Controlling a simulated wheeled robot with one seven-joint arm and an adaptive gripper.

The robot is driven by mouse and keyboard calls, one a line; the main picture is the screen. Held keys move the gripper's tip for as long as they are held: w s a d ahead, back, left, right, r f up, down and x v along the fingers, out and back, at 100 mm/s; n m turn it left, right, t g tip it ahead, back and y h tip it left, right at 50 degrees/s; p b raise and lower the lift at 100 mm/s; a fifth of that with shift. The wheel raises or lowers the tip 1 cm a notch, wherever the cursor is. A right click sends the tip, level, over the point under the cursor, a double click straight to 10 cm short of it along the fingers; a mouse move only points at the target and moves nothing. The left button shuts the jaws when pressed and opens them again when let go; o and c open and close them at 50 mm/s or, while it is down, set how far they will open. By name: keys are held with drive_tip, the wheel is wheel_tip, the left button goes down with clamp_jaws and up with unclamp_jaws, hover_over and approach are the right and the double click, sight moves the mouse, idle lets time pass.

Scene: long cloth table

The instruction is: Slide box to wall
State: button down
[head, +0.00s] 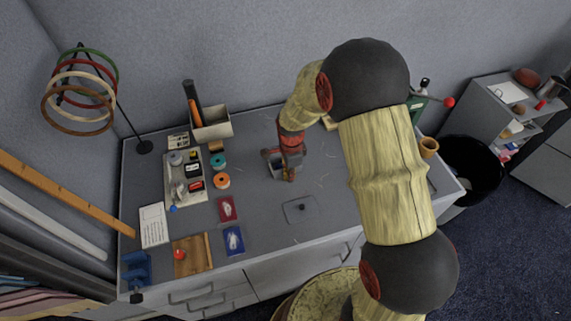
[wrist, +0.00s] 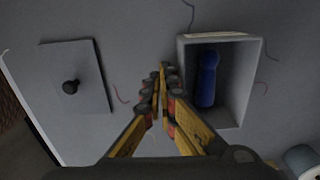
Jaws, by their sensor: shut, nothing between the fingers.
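A small open grey box (wrist: 243,112) lies to the right of my gripper in the wrist view, with a blue peg-like figure (wrist: 207,78) inside it. In the head view the box (head: 277,168) is partly hidden by my gripper (head: 290,176), near the middle of the table. My gripper also shows in the wrist view (wrist: 163,72); its fingers are together and empty, beside the box's left wall. I cannot tell whether they touch it. The grey wall (head: 240,60) stands behind the table's back edge.
A flat plate with a dark knob (wrist: 73,87) lies on the other side of my gripper. A bin with a hammer (head: 212,125), a parts tray (head: 185,180), and red and blue packets (head: 228,208) are to the left. My arm hides part of the table's right side.

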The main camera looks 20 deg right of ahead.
sight(273, 135)
drive_tip(key=shift+w, duration=2.95)
drive_tip(key=shift+w, duration=0.15)
drive_tip(key=shift+w, duration=3.45)
drive_tip(key=shift+w, duration=0.1)
drive_tip(key=shift+w, duration=3.5)
drive_tip(key=shift+w, duration=0.1)
drive_tip(key=shift+w+d+p, duration=0.1)
drive_tip(key=shift+w+p, duration=0.2)
drive_tip(key=shift+w, duration=2.15)
drive_tip(key=shift+s, duration=1.1)
wheel_tip(273, 135, up, 9)
drive_tip(key=p, duration=0.5)
